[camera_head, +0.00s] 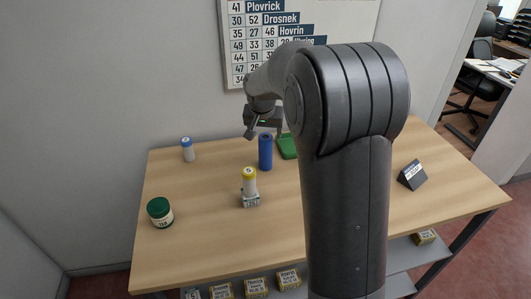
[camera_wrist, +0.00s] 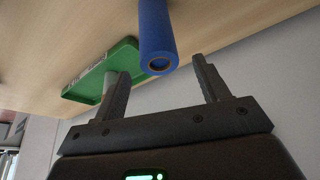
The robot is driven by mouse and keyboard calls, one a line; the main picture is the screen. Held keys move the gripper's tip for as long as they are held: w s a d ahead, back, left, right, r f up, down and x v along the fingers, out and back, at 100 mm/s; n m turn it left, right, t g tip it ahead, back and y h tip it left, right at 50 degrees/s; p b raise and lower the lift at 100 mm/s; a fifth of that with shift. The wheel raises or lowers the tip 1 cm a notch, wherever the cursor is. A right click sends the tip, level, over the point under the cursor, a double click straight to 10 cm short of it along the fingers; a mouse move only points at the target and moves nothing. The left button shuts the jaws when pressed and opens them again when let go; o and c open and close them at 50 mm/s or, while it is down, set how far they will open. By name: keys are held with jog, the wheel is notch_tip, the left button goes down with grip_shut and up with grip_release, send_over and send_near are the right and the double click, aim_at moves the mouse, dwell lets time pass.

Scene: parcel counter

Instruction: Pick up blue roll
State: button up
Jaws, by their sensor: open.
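The blue roll (camera_head: 265,153) stands upright on the wooden table (camera_head: 205,222), toward its far side in the head view. In the wrist view the blue roll (camera_wrist: 157,35) shows at the top centre with its round hollow end facing me. My gripper (camera_head: 262,133) is above and close to the roll's upper end in the head view. In the wrist view my gripper (camera_wrist: 160,75) is open, with one finger to each side of the roll's line. The roll's end lies just beyond the fingertips, and nothing is held.
A green tray (camera_head: 287,146) is close right of the roll. A yellow-topped cylinder stands on a small labelled box (camera_head: 250,200) in front. A blue-capped white bottle (camera_head: 188,150), a green-lidded jar (camera_head: 160,212) and a dark sign (camera_head: 412,175) stand apart. My arm hides part of the table.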

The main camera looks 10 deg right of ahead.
aim_at(265, 138)
jog(key=shift+s+x, duration=0.1)
jog(key=shift+x, duration=1.45)
jog(key=shift+s+x, duration=0.15)
jog(key=shift+x, duration=1.35)
jog(key=shift+a+f, duration=0.1)
jog(key=shift+f, duration=0.05)
jog(key=shift+c, duration=0.3)
jog(key=c, duration=1.1)
